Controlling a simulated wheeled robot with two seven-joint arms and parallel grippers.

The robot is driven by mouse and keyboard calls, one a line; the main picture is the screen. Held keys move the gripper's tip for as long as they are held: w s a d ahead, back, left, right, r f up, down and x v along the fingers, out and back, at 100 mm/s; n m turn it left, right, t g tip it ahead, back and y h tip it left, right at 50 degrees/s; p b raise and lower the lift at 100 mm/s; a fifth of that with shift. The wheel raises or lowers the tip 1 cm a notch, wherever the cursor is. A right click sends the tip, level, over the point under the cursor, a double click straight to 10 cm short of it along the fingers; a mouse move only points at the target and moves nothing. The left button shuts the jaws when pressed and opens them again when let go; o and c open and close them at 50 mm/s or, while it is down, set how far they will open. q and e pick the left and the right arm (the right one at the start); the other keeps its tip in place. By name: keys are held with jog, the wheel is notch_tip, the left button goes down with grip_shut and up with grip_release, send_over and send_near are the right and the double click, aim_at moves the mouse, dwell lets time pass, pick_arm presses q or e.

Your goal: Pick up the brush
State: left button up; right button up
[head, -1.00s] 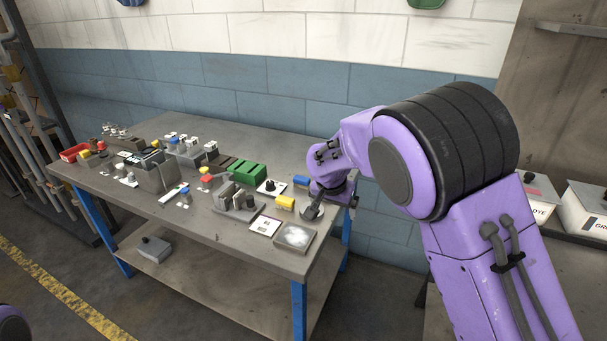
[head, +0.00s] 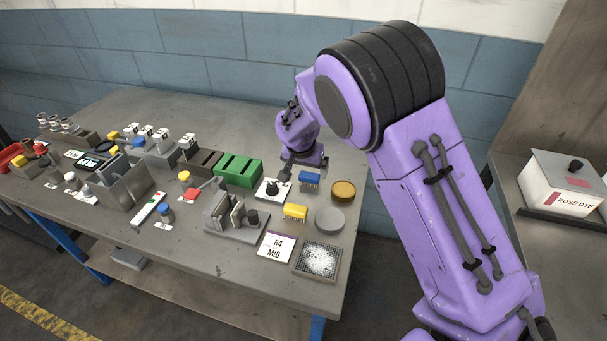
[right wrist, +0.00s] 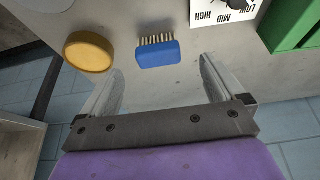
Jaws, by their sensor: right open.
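The brush (head: 309,182) has a blue back and pale bristles and lies on the bench near its far right part. In the right wrist view the brush (right wrist: 158,52) lies just beyond the fingertips, roughly centred between them, with its bristles pointing away from the gripper. My right gripper (right wrist: 160,75) is open and empty, its two fingers apart. In the head view my right gripper (head: 291,168) hangs at the bench's back edge, just behind and left of the brush, and its fingers are mostly hidden. My left gripper is not in view.
A round yellow-brown disc (head: 343,190) lies right of the brush. A dial card (head: 272,190) and green block (head: 238,171) are to its left. A yellow brush-like block (head: 295,212) and grey disc (head: 329,220) lie in front. Bare bench surrounds the brush closely.

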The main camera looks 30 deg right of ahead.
aim_at(310, 175)
jog(key=shift+s+d+f+p, duration=0.4)
jog(key=shift+s+d, duration=0.1)
jog(key=shift+d, duration=0.05)
jog(key=w+f, duration=0.1)
jog(key=w+d+f, duration=0.1)
jog(key=f, duration=0.1)
jog(key=w+f, duration=0.1)
jog(key=f, duration=0.1)
jog(key=shift+d+p, duration=0.15)
jog(key=shift+p, duration=0.25)
jog(key=shift+s+r, duration=0.4)
jog(key=shift+c, duration=0.9)
jog(key=c, duration=0.5)
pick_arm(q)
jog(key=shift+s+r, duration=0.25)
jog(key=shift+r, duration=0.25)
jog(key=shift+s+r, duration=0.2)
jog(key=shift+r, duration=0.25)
pick_arm(e)
jog(key=shift+w+f, duration=0.1)
jog(key=c, duration=0.4)
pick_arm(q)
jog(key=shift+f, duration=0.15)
